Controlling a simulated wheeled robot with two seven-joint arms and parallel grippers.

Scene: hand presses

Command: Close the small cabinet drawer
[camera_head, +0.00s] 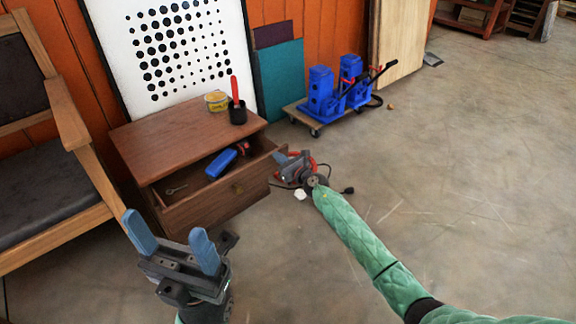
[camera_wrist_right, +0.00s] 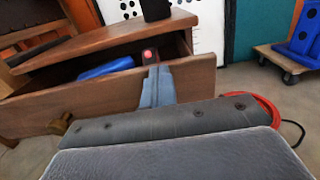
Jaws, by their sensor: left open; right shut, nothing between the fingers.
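The small wooden cabinet (camera_head: 165,140) stands left of centre in the head view. Its drawer (camera_head: 232,193) is pulled out, with a blue object (camera_head: 221,163) and a key-like metal item (camera_head: 176,189) inside. The drawer front with its brass knob (camera_wrist_right: 60,124) also shows in the right wrist view. My right gripper (camera_head: 279,157) is shut and empty, at the right end of the drawer front; its blue fingertips (camera_wrist_right: 157,86) overlap the front's top edge in the wrist view. Contact cannot be told. My left gripper (camera_head: 172,236) is open and empty, in front of the cabinet.
A black cup (camera_head: 237,115) with a red-handled tool and a yellow tin (camera_head: 216,101) stand on the cabinet top. A wooden armchair (camera_head: 62,150) is at the left. Blue presses (camera_head: 322,95) sit on a wheeled board. A red cable (camera_head: 291,180) lies near my right gripper. Floor at right is clear.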

